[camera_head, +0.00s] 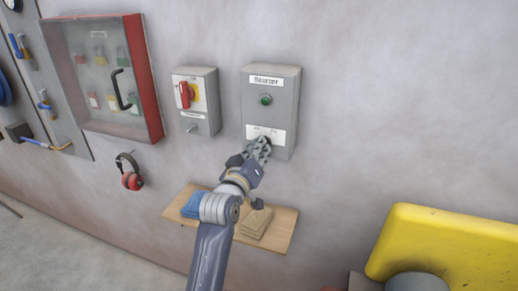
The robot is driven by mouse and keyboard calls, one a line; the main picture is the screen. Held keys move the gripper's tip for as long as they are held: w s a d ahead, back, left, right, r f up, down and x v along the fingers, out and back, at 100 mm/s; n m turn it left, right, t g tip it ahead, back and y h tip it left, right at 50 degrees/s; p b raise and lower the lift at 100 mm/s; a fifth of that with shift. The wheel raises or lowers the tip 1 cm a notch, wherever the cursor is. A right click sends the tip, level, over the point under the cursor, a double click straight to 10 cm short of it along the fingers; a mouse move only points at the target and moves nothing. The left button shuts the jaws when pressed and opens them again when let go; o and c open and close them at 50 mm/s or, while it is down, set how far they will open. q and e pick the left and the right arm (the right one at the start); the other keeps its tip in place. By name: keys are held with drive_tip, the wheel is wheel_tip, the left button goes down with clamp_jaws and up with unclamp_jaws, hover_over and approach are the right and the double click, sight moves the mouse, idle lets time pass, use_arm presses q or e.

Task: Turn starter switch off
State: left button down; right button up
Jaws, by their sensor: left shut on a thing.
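The starter box (272,88) is a grey box on the wall, with a label at its top and a green lamp or button (265,100) below it. A white label plate (265,132) sits on its lower part. My left gripper (260,146) is at the lower front of the box, just under that plate, and is shut on the starter switch. The switch itself is mostly hidden by the fingers, so its position cannot be read. My right gripper is not in view.
A grey box with a red rotary handle (185,95) is left of the starter. Further left is a red-framed cabinet (152,80). A wooden shelf (285,232) holds folded cloths. A yellow container (445,240) stands at lower right.

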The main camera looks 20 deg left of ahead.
use_arm(q)
drive_tip(key=c, duration=1.7)
unclamp_jaws()
drive_tip(key=shift+o, duration=0.2)
drive_tip(key=s, duration=1.2)
drive_tip(key=shift+a, duration=0.25)
